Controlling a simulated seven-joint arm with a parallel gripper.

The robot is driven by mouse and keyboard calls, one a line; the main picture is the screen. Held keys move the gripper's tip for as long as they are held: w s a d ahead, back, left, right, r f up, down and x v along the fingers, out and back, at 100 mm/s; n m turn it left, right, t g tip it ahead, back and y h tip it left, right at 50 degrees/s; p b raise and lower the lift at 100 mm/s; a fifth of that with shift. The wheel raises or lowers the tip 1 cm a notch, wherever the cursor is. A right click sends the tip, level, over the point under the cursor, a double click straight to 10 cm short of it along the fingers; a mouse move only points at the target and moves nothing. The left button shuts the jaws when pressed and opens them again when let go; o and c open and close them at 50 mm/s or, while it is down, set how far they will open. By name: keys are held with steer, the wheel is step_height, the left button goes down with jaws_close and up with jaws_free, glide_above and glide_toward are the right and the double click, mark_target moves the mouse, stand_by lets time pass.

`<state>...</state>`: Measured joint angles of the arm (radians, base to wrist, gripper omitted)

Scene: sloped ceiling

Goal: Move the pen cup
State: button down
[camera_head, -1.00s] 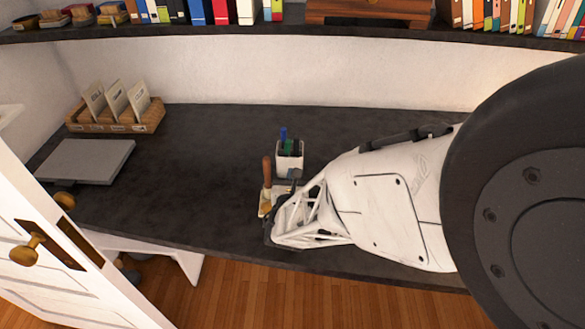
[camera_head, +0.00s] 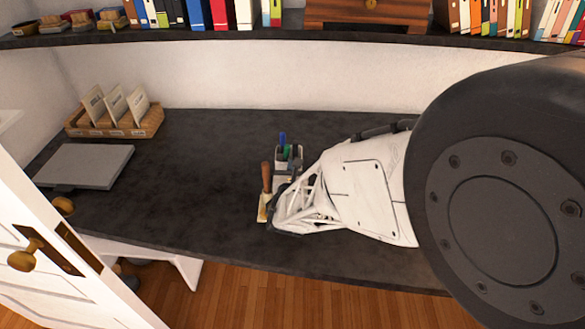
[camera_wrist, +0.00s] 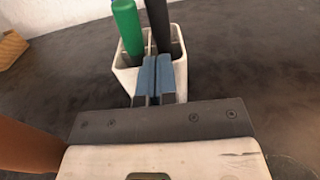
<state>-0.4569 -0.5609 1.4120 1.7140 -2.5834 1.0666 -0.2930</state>
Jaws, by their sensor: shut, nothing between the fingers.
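The pen cup (camera_head: 280,153) is a white square holder standing upright on the dark desk, with blue, green and dark pens in it. In the wrist view the cup (camera_wrist: 124,78) shows dividers, a green pen (camera_wrist: 127,28) and a dark pen (camera_wrist: 157,25). My gripper (camera_head: 293,168) is at the near side of the cup. In the wrist view my gripper (camera_wrist: 157,62) has its two blue-tipped fingers together, with nothing between them, in front of the cup's near wall. The fingers hide part of that wall; I cannot tell whether they touch it.
A wooden-handled tool (camera_head: 266,178) stands close to the left of my gripper. A shelf (camera_head: 230,34) runs above the back. The desk between slab and cup is clear.

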steer(key=shift+w+d, duration=0.15)
steer(key=shift+w, duration=4.65)
steer(key=shift+w+d, duration=0.1)
steer(key=shift+w, duration=4.7)
steer(key=shift+s, duration=0.1)
steer(key=shift+s+a, duration=0.1)
steer(key=shift+s, duration=3.7)
